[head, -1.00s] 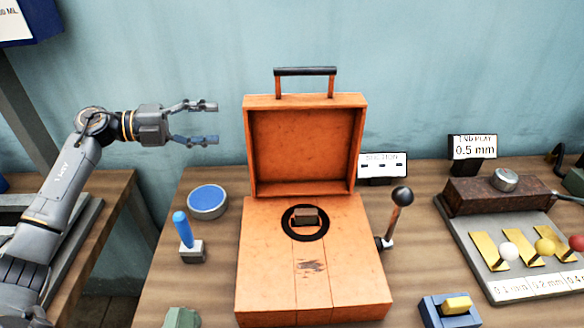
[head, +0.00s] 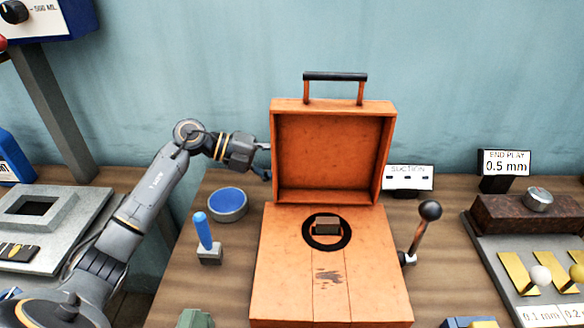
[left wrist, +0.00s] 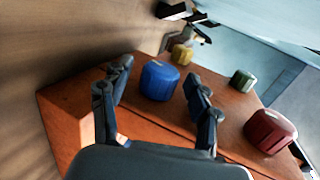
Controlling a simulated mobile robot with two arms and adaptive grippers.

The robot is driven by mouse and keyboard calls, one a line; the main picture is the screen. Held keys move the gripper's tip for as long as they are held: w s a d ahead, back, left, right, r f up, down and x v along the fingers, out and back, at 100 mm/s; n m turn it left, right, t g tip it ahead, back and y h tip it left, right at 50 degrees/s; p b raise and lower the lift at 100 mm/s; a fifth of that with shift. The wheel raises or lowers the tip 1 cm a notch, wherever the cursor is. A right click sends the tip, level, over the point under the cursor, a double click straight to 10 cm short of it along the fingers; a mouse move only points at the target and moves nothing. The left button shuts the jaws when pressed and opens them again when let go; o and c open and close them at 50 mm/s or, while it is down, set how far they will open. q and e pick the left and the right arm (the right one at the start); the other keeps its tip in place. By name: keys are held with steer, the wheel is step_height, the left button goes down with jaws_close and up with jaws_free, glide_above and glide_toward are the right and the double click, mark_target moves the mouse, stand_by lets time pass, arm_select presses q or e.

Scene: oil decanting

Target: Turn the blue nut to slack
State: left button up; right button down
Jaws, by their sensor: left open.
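The blue nut (left wrist: 159,81) is a rounded, faceted knob on an orange-brown panel in the left wrist view. My left gripper (left wrist: 157,72) is open, with one finger on each side of the blue nut; whether the fingers touch it is unclear. In the head view my left gripper (head: 262,160) reaches the left edge of the orange case's raised lid (head: 333,155), its fingertips partly hidden there. The blue nut does not show in the head view. My right gripper is not in view.
On the table stand a blue round dish (head: 227,204), a blue-handled lever (head: 203,232), a black-knobbed lever (head: 422,230) and a gauge block (head: 530,213).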

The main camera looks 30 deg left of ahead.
arm_select(q)
steer(key=shift+w+d+f, duration=0.2)
steer(key=shift+w+d, duration=0.05)
steer(key=shift+d, duration=0.2)
steer(key=c, duration=1.2)
steer(key=g+y+p, duration=0.1)
steer(key=p, duration=0.3)
steer(key=shift+r+y+p, duration=0.35)
steer(key=shift+r+y, duration=0.05)
steer(key=shift+f+y+p, duration=0.25)
steer(key=shift+y+p, duration=0.05)
steer(key=shift+p, duration=0.05)
steer(key=shift+f, duration=0.1)
steer(key=o, duration=1.2)
